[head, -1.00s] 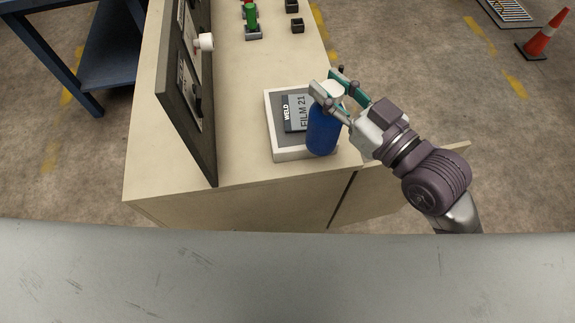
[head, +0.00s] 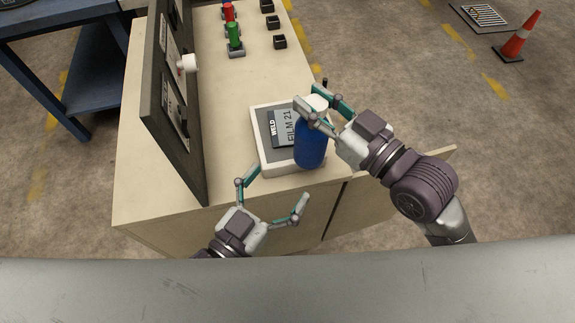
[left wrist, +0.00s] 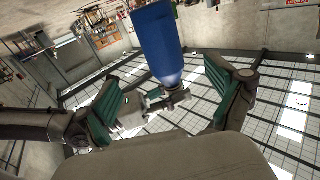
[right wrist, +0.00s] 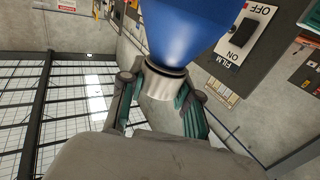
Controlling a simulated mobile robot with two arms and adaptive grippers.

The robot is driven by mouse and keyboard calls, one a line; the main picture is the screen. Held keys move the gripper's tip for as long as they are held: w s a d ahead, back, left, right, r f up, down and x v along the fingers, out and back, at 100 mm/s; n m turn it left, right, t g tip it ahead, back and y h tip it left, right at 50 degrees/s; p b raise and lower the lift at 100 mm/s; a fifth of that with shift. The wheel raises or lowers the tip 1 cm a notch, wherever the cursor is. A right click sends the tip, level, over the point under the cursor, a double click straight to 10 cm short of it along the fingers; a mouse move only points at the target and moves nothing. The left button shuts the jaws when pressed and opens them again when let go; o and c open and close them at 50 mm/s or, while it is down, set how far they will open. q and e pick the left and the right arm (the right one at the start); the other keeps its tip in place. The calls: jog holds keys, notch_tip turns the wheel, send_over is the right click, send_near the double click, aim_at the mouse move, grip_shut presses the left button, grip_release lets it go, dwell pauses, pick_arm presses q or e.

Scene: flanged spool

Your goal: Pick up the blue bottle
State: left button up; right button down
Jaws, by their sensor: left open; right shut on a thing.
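The blue bottle (head: 311,148) with its white cap (head: 316,103) is near the front right edge of the bench, by a light tray. My right gripper (head: 318,106) is shut on the bottle at its cap and neck end. The right wrist view shows the blue body (right wrist: 185,25) and a metallic neck (right wrist: 160,84) between the fingers. My left gripper (head: 272,195) is open and empty, in front of the bench, below and left of the bottle. In the left wrist view the bottle (left wrist: 157,40) shows beyond the open fingers (left wrist: 165,103). Whether its base touches anything is unclear.
An upright panel (head: 172,110) with switches stands at the left. Green (head: 234,35) and red (head: 228,12) pieces and small black boxes (head: 279,41) are farther back. The bench (head: 215,95) is clear between.

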aim_at(313, 140)
pick_arm(q)
jog(key=x, duration=1.1)
jog(key=shift+w+d, duration=0.2)
jog(key=shift+w, duration=0.1)
jog(key=c, duration=1.3)
jog(key=shift+c, duration=1.1)
pick_arm(e)
jog(key=c, duration=1.3)
grip_release()
jog(key=o, duration=0.6)
jog(key=shift+c, duration=0.2)
